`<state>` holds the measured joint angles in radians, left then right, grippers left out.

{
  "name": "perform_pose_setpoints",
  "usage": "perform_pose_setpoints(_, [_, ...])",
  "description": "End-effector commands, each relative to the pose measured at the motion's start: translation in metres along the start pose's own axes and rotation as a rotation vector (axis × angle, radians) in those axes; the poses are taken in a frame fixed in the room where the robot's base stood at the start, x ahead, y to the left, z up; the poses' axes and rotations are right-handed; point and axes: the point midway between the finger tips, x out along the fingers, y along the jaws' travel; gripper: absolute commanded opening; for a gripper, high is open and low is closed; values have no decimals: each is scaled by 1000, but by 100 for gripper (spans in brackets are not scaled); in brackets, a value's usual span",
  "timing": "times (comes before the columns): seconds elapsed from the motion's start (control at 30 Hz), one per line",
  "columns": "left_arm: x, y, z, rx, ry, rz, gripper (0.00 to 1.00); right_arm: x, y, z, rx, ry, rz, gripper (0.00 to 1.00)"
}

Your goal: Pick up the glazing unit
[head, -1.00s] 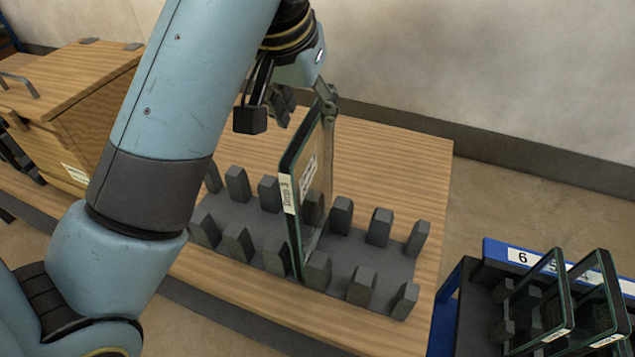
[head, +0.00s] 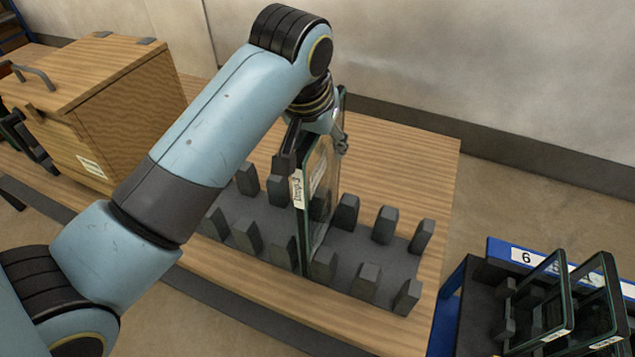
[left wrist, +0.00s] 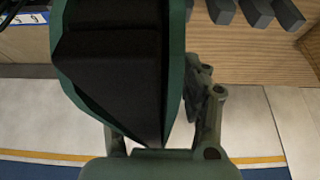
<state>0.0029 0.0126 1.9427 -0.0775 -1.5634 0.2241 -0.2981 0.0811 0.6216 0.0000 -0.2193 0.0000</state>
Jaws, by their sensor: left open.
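The glazing unit (head: 319,195), a glass pane with dark green edges and a white label, stands upright in a slotted dark grey rack (head: 270,240) on the wooden bench. My left gripper (head: 316,148) is open at the pane's upper part, with one finger on each side of it in the head view. I cannot tell whether the fingers touch the glass. In the left wrist view, a dark panel with green edges (left wrist: 112,70) fills the upper left, close to the gripper. My wrist hides part of the pane's top. My right gripper is not in view.
A wooden box (head: 110,105) with a lid handle stands at the left of the bench. At the lower right, a blue-edged stand (head: 480,285) marked 6 holds more framed panes (head: 590,300). Grey rack blocks flank the pane. Bare bench lies behind the rack.

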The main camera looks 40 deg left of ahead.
Motion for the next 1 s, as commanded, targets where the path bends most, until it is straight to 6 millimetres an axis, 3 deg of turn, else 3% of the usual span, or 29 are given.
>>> perform_pose_setpoints(0.37, [3, 0, 2, 0, -1, 0, 45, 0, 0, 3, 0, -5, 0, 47])
perform_pose_setpoints(0.7, [3, 0, 1, 0, -1, -1, 0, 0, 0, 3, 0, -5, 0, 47])
perform_pose_setpoints(1.0, [3, 0, 1, 1, 0, -1, 0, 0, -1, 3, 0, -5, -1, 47])
